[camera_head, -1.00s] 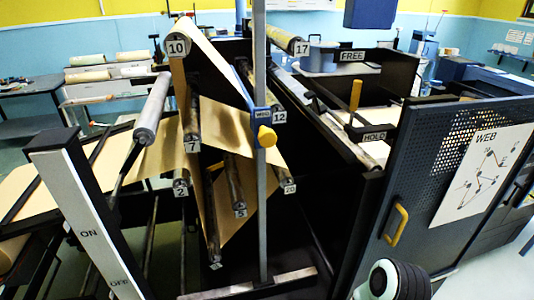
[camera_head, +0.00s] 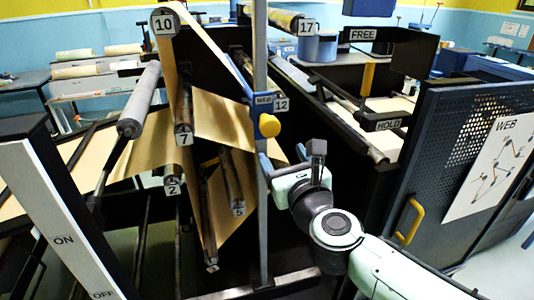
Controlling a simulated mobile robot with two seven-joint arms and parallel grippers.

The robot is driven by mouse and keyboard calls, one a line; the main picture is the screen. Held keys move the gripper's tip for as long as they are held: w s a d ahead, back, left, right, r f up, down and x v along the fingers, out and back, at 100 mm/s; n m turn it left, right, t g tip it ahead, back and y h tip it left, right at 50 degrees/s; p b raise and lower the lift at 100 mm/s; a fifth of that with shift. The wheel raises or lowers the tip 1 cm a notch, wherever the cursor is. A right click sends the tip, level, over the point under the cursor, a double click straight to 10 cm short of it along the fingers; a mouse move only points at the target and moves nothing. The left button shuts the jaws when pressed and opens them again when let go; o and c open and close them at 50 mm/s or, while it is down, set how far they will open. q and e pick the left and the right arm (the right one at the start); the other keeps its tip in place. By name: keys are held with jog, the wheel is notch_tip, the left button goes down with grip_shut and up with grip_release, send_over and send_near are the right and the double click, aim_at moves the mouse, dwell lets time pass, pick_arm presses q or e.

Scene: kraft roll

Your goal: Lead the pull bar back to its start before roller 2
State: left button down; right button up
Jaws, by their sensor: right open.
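A blue piece labelled WEB with a yellow knob (camera_head: 268,124) sits on the upright grey post, between rollers 7 and 12; it looks like the end of the pull bar. Brown kraft web (camera_head: 222,118) runs over roller 10 (camera_head: 163,22) and among the lower rollers. Roller 2 (camera_head: 172,186) is at lower left, below roller 7 (camera_head: 183,138). My right gripper (camera_head: 291,165) is open and empty, just right of the post and below the yellow knob, apart from it. It hides the place of roller 20. My left gripper is not in view.
A dark perforated door with a yellow handle (camera_head: 410,220) stands at right, close to my right arm. FREE (camera_head: 363,35) and HOLD (camera_head: 387,124) plates flank a yellow lever (camera_head: 367,78). An ON/OFF panel (camera_head: 58,225) stands at front left.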

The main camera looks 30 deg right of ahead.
aim_at(268, 121)
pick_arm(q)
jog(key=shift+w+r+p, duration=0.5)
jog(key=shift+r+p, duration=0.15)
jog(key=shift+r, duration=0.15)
pick_arm(e)
jog(key=shift+m+t, duration=0.3)
jog(key=shift+m, duration=0.3)
jog(key=x, duration=0.4)
jog(key=r+x, duration=0.1)
jog(key=x, duration=0.3)
jog(key=r+x, duration=0.1)
jog(key=x, duration=0.3)
jog(key=shift+w+r, duration=0.1)
jog(key=shift+r, duration=0.05)
